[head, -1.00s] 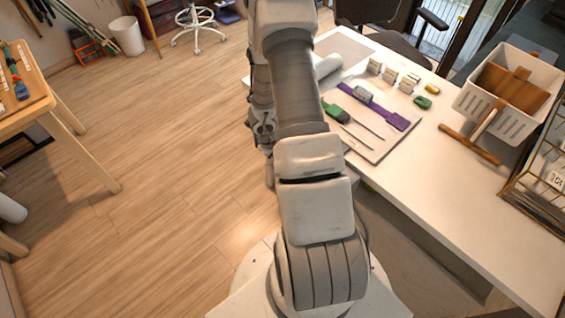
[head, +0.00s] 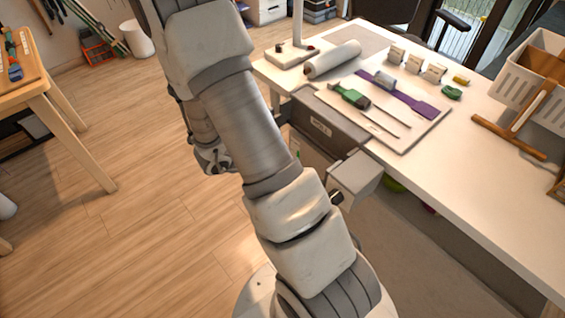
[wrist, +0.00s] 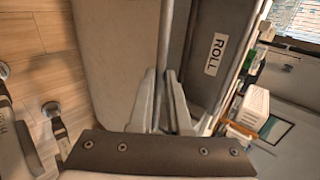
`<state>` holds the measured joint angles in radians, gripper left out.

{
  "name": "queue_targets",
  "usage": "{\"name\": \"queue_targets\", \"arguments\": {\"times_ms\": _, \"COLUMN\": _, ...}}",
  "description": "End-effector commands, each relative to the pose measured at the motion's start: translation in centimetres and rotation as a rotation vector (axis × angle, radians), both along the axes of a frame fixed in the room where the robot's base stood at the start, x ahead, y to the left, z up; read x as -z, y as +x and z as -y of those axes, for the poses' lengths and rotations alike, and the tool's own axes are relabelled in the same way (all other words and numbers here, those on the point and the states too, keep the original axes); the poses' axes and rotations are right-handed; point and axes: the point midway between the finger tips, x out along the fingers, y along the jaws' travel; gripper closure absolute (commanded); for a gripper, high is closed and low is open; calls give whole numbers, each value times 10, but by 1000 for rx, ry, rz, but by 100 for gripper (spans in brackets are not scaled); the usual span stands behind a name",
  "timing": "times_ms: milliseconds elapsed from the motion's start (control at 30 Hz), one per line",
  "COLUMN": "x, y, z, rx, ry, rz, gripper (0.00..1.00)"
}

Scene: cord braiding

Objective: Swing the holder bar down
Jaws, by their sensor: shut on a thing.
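The holder bar (wrist: 165,40) shows in the wrist view as a thin grey rod, running up the picture from between my fingers. My gripper (wrist: 164,75) is shut on it, one pale finger on each side. The bar passes in front of a pale panel and beside a dark panel (wrist: 198,75) with a white "ROLL" label (wrist: 215,53). In the head view, the dark labelled panel (head: 318,124) is under the table's left edge. My arm crosses the middle of that view, and I cannot make out the bar or fingertips there.
The white table (head: 475,165) holds a pale roll (head: 332,59), a board with a green-handled tool (head: 354,97) and a purple strip (head: 412,104), and a white basket (head: 545,85). A pale box (head: 355,178) juts out below the table edge. Wooden floor (head: 130,230) is clear on the left.

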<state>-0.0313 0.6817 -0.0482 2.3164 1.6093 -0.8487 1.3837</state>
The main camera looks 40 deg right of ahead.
Motion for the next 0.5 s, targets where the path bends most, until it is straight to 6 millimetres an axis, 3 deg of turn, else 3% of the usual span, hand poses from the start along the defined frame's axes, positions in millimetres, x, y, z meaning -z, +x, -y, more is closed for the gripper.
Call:
{"name": "queue_targets", "arguments": {"times_ms": 33, "x": 14, "y": 0, "z": -4, "rx": -6, "ry": -43, "rz": 1, "gripper": 100}}
{"name": "queue_targets", "arguments": {"times_ms": 500, "x": 44, "y": -1, "z": -17, "rx": -5, "ry": -488, "rz": 35, "gripper": 100}}
